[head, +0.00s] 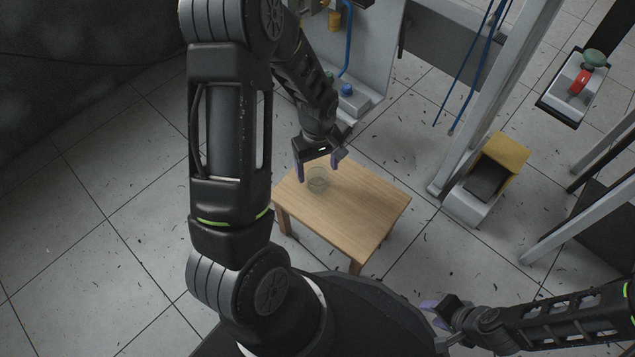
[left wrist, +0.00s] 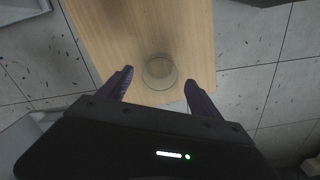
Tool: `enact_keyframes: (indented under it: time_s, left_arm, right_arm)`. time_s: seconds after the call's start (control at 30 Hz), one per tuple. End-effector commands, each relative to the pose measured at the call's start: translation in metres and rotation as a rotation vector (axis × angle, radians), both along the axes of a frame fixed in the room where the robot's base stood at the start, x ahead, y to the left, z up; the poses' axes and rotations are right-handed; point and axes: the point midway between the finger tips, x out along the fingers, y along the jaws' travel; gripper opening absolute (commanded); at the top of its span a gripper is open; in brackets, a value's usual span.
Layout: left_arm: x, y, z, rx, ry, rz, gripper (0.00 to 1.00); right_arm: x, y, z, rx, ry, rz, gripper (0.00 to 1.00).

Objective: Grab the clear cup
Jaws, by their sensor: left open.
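The clear cup (head: 317,180) stands on a small wooden table (head: 362,208), near its far left corner. It also shows in the left wrist view (left wrist: 159,72), seen from above between and slightly beyond the fingertips. My left gripper (head: 319,168) is open and empty, its purple fingers spread to either side of the cup; in the left wrist view (left wrist: 158,78) there is a gap between each finger and the cup. I cannot tell the exact height of the fingertips over the table. My right gripper (head: 432,305) is at the lower right, away from the table; its jaw state is unclear.
A grey panel with blue hose and a blue knob (head: 347,89) stands behind the table. A yellow-topped pedal box (head: 487,173) lies on the floor to the right, near metal posts. The near and right parts of the tabletop are clear.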

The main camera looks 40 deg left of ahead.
Motion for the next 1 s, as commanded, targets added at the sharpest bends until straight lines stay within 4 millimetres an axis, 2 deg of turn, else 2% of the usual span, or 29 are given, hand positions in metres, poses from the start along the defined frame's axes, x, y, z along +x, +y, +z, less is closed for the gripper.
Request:
enact_keyframes:
  time_s: [0.03,0.2,0.8,1.0]
  left_arm:
    - [0.0,0.001,-0.014,0.0,0.0,0.001,0.74]
    - [0.0,0.001,-0.027,0.0,0.0,-0.001,0.74]
    - [0.0,0.0,-0.026,0.0,-0.001,-0.001,0.74]
    - [0.0,0.0,-0.026,0.0,-0.001,-0.001,0.59]
  right_arm:
    - [0.001,0.0,-0.011,0.0,-0.002,-0.001,0.36]
    - [0.002,0.001,-0.016,-0.001,-0.005,-0.003,0.36]
    - [0.002,0.0,-0.015,-0.001,-0.006,-0.003,0.36]
    - [0.002,0.0,-0.015,-0.001,-0.006,-0.003,0.36]
